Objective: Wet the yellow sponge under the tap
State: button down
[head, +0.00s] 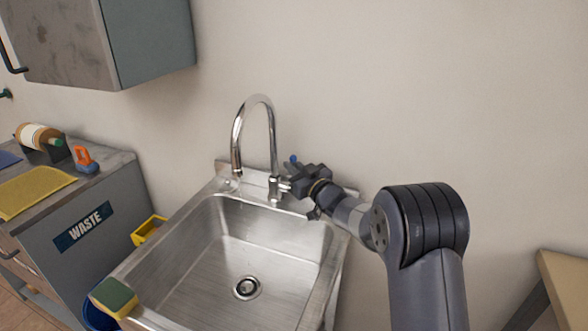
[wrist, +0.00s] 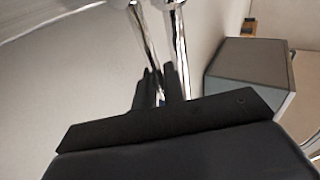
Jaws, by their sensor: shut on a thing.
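The sponge (head: 113,297), yellow with a dark green top, lies on the front left corner of the steel sink (head: 190,262), outside the basin. The chrome tap (head: 255,103) stands at the sink's back edge with its curved spout over the basin. No water shows under the spout. My gripper (head: 295,180) is at the right side of the tap, shut on the tap's lever (head: 293,159), whose blue tip shows above the jaws. The jaws hide most of the lever. In the wrist view, the dark fingers (wrist: 154,88) are beside chrome tubes of the tap (wrist: 178,50).
A counter (head: 110,182) at the left holds a yellow cloth (head: 35,190), an orange and blue item (head: 85,160) and a bottle on its side (head: 38,137). A wall cabinet (head: 150,45) hangs above. A wooden table (head: 565,275) stands at the right. The basin is empty.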

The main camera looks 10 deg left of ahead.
jog(key=c, duration=1.6)
grip_release()
jog(key=b+v, duration=0.1)
jog(key=v, duration=0.9)
jog(key=shift+s+d, duration=0.25)
jog(key=shift+d, duration=0.05)
jog(key=p+x, duration=0.1)
jog(key=x, duration=0.9)
jog(key=shift+w+a, duration=0.2)
jog(key=shift+w+a+r, duration=0.1)
jog(key=shift+w+a, duration=0.05)
jog(key=shift+p, duration=0.5)
jog(key=shift+f+b, duration=0.25)
jog(key=shift+b, duration=0.3)
